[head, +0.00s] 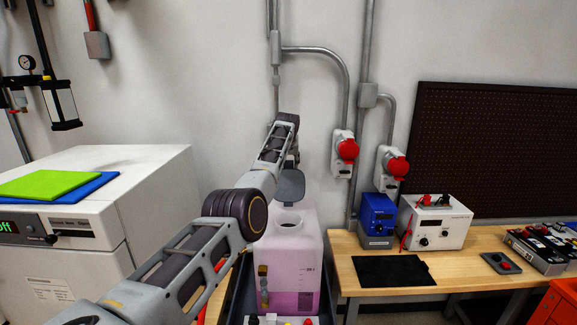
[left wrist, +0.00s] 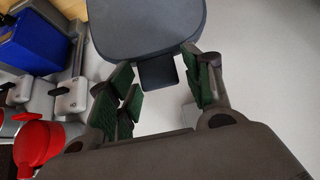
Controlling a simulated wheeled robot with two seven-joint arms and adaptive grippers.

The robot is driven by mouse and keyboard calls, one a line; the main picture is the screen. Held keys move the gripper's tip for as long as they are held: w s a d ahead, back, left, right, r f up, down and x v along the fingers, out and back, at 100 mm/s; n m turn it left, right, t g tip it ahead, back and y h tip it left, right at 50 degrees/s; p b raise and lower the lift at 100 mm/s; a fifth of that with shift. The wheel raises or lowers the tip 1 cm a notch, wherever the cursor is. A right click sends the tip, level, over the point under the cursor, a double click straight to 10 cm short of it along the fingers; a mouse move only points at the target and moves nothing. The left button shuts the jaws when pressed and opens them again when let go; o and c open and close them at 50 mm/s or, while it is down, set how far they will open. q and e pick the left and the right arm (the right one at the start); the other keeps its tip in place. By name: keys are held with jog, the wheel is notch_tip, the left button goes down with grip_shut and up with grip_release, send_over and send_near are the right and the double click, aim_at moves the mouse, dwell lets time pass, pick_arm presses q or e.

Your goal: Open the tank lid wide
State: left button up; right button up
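The tank (head: 274,255) is a translucent white container with pink liquid in its lower part. Its dark grey lid (head: 291,187) stands raised behind the round open neck (head: 289,224). In the left wrist view the lid (left wrist: 147,25) shows at the top, with its small dark tab (left wrist: 157,74) just past or between my fingertips. My left gripper (left wrist: 160,82) is open, its green-padded fingers apart on either side of the tab with gaps visible. In the head view my left arm reaches above the lid; the fingers are mostly hidden there. My right gripper is not in view.
A white cabinet (head: 70,270) with green and blue mats stands left. Right of the tank, a wooden bench (head: 375,270) holds a blue unit (head: 378,220) and a white instrument (head: 435,222). Red wall plugs (head: 347,150) and conduits are close behind the tank.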

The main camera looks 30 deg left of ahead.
pick_arm(q)
jog(key=shift+o, duration=0.4)
jog(key=shift+w+f, duration=0.15)
jog(key=shift+f, duration=0.4)
jog(key=shift+s+d+r, duration=0.1)
jog(key=shift+s+d, duration=0.1)
jog(key=shift+v, duration=1.4)
jog(key=v, duration=0.8)
jog(key=shift+r, duration=0.45)
jog(key=shift+s+f, duration=0.15)
